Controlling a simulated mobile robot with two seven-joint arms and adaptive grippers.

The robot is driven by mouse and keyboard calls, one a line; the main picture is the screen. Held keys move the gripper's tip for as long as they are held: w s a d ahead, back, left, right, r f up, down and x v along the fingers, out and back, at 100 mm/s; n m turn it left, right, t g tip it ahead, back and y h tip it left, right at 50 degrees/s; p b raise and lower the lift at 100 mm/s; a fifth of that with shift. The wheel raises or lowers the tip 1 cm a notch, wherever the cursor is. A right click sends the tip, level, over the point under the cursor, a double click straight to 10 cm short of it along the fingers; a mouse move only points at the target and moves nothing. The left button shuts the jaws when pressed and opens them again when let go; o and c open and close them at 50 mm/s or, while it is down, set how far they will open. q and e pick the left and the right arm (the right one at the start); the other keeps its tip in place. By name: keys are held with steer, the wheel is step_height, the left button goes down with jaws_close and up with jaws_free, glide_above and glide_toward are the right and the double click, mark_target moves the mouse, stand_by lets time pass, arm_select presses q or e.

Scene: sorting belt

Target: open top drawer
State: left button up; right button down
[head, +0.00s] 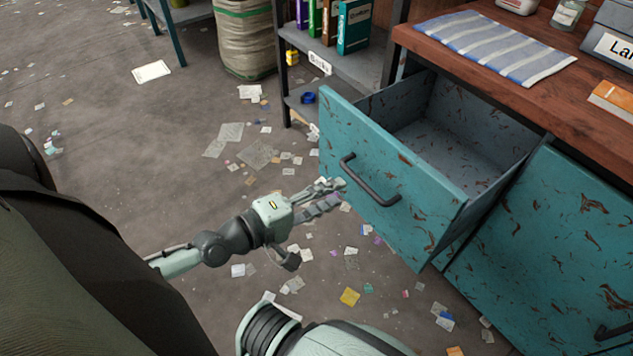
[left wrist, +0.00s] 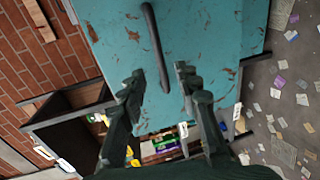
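The top drawer (head: 390,190) is teal with worn brown patches and is pulled well out of the cabinet; its grey inside looks empty. Its dark bar handle (head: 370,182) is on the front face. My left gripper (head: 333,191) is close to the handle's left end, with its fingers apart and nothing held. In the left wrist view the drawer front (left wrist: 205,35) fills the upper middle. The handle (left wrist: 155,45) runs down toward the gap between the open fingers (left wrist: 161,76). I cannot tell whether they touch it. My right gripper is not in view.
A wooden worktop (head: 480,75) above the drawer holds a striped cloth (head: 495,45), a bottle (head: 567,14) and boxes. A lower teal door (head: 560,255) is shut. Shelves with binders (head: 354,25) and a sack (head: 245,40) stand behind. Paper scraps litter the open floor.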

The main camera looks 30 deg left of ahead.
arm_select(q)
steer(key=v, duration=0.3)
steer(key=shift+s+a+r, duration=0.1)
steer(key=shift+s, duration=0.1)
stand_by(0.4)
